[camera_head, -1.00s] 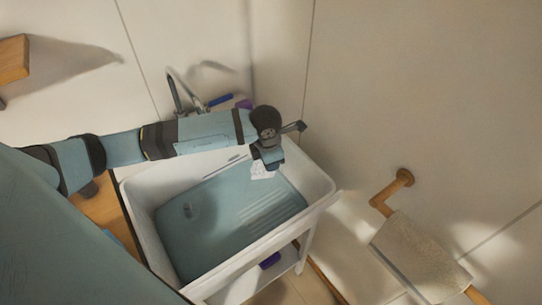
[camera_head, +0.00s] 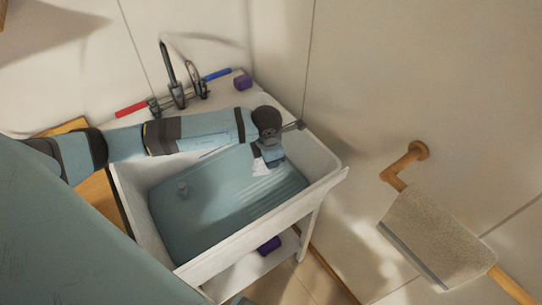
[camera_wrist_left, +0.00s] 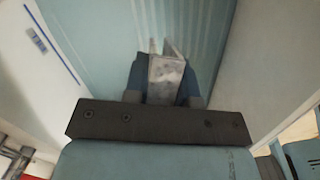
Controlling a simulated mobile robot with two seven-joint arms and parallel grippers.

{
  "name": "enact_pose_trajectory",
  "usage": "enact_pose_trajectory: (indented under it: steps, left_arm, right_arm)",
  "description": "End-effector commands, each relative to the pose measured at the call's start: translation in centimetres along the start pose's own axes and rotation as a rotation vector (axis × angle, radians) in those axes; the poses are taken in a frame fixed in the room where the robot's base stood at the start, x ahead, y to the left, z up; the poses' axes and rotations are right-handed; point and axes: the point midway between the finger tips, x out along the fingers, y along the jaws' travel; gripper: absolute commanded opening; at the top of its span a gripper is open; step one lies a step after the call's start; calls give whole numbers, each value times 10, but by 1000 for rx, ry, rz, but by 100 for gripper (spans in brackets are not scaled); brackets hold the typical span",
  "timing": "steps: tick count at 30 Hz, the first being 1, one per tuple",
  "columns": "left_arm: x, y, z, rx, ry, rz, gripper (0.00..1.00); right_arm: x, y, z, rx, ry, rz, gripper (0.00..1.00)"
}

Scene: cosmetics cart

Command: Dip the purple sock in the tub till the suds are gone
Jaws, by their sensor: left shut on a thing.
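The white tub (camera_head: 325,182) holds blue-green water (camera_head: 215,215) above a ribbed floor. My left gripper (camera_head: 268,158) points down inside the tub, near its back right corner. It is shut on a pale, whitish-grey piece (camera_head: 261,169), which looks like the sock covered in suds; no purple shows on it. In the left wrist view the piece (camera_wrist_left: 166,78) sits between the fingers of my left gripper (camera_wrist_left: 165,90), with two pointed ends over the water. I cannot tell whether it touches the water. My right gripper is not in view.
A dark tap (camera_head: 170,75) stands on the back ledge, with a red bar (camera_head: 131,109), a blue bar (camera_head: 217,74) and a purple block (camera_head: 243,83). Another purple item (camera_head: 269,245) lies on the shelf below. A towel (camera_head: 435,240) hangs on a wooden rail at right.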

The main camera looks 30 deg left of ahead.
Motion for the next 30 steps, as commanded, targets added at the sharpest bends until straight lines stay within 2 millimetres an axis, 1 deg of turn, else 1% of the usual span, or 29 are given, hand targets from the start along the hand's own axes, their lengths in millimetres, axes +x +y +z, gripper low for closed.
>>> enact_pose_trajectory:
  steps: [1, 5, 11, 30]
  left_arm:
    - [9, -1, -1, 0, 0, 0, 5]
    - [22, -2, -2, 0, -1, 0, 5]
    - [42, -3, -4, 0, -1, 0, 5]
    - [104, -8, -10, 0, -1, 0, 5]
  right_arm:
    - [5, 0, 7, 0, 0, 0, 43]
    - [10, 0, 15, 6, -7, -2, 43]
    - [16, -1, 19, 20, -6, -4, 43]
    - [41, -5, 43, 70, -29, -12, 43]
